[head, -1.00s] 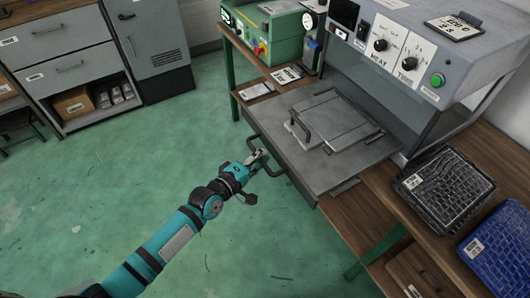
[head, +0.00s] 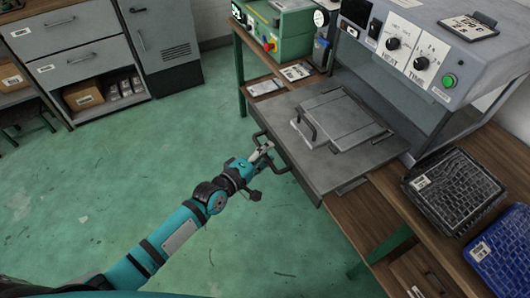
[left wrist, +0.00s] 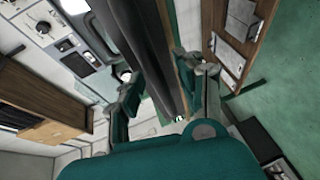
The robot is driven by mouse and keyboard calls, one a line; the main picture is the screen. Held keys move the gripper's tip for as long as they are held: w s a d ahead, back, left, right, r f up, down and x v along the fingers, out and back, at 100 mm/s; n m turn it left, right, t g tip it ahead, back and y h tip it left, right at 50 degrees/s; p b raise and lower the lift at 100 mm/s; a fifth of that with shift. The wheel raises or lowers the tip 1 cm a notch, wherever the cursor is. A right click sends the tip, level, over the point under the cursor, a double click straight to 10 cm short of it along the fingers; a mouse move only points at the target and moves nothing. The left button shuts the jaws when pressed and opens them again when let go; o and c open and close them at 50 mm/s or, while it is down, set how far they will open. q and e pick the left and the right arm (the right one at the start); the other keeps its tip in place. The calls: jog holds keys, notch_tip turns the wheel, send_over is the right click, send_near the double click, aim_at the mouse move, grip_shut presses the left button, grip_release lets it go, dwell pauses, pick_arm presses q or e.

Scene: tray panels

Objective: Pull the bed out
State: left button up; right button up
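The bed (head: 275,125) is a flat grey slab standing out from the grey press on the wooden bench. A dark bar handle (head: 279,171) is on its front edge. A lighter plate (head: 345,117) with its own small handle lies on the bed. My right gripper is not in view.
The press body (head: 440,50) with dials and a green button stands behind the bed. A black tray (head: 411,190) and a blue tray (head: 474,252) lie on the bench at right. A green machine (head: 285,30) stands behind. The green floor (head: 200,130) before the bed is clear.

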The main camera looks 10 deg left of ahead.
pick_arm(q)
jog(key=v, duration=1.2)
jog(key=s+a+f+m+g+y, duration=0.2)
jog(key=s+a+f, duration=0.15)
jog(key=f, duration=0.75)
jog(key=s+a+f+m+g+y, duration=0.2)
jog(key=s+a+f, duration=0.15)
jog(key=f, duration=0.65)
jog(key=s+a+f+m+g+y, duration=0.2)
jog(key=s+a+f, duration=0.15)
jog(key=f, duration=0.75)
jog(key=s+f+m+g+y, duration=0.1)
jog(key=s+f+m+g, duration=0.2)
jog(key=s+f, duration=0.4)
jog(key=s+f+m+g+y, duration=0.1)
jog(key=s+f+m+g, duration=0.2)
jog(key=s, duration=1.7)
notch_tip(320, 180, down, 4)
jog(key=shift+s+d+r+m+g, duration=0.1)
jog(key=shift+s+d+m+g, duration=0.15)
jog(key=shift+m, duration=0.45)
